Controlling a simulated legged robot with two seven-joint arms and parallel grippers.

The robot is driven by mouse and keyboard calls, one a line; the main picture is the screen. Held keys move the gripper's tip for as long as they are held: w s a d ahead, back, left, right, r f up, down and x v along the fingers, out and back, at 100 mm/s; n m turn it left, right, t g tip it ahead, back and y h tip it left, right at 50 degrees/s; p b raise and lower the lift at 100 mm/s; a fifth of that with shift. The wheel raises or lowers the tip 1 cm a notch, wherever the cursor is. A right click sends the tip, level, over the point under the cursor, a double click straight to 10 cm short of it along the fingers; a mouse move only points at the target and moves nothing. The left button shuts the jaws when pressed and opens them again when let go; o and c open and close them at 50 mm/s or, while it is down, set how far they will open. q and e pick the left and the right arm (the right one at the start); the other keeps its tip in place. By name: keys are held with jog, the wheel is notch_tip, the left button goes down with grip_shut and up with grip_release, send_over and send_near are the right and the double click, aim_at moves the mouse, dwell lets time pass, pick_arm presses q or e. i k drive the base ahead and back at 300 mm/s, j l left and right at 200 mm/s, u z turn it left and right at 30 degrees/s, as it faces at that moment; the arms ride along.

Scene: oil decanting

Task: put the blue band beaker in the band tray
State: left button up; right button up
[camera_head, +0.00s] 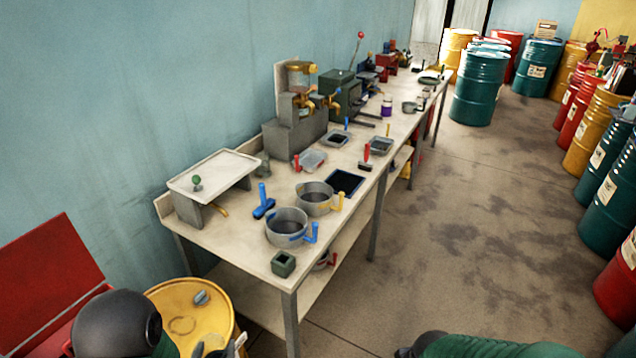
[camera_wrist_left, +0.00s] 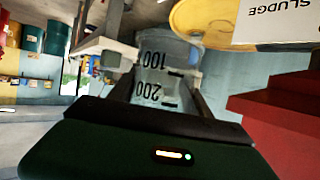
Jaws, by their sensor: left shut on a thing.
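My left gripper (camera_head: 222,347) is at the bottom of the head view, in front of the yellow drum and below the bench. In the left wrist view the gripper (camera_wrist_left: 163,88) is shut on a clear beaker (camera_wrist_left: 165,65) with black 100 and 200 marks. The beaker looks bluish; its band is not clear. I cannot tell which is the band tray. My right gripper is out of view.
A blue-handled pot (camera_head: 287,228) and a yellow-handled pot (camera_head: 315,198) stand near the bench's front. A raised cream stand (camera_head: 214,172) fills the left end. A yellow drum (camera_head: 190,310) and red box (camera_head: 45,275) are close by.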

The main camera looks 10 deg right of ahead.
aim_at(310, 162)
jog(key=i+l+z, duration=0.45)
jog(key=i+z, duration=0.25)
jog(key=i+l+z, duration=0.1)
jog(key=i+z, duration=0.3)
jog(key=i+u, duration=0.1)
jog(key=i, duration=0.35)
jog(key=i+l+u, duration=0.15)
jog(key=i, duration=0.3)
jog(key=i+l+u, duration=0.1)
jog(key=i+u, duration=0.4)
jog(key=i+l+u, duration=0.2)
jog(key=u, duration=0.25)
jog(key=i+l+u, duration=0.5)
jog(key=i+j, duration=0.25)
jog(key=i+u, duration=0.05)
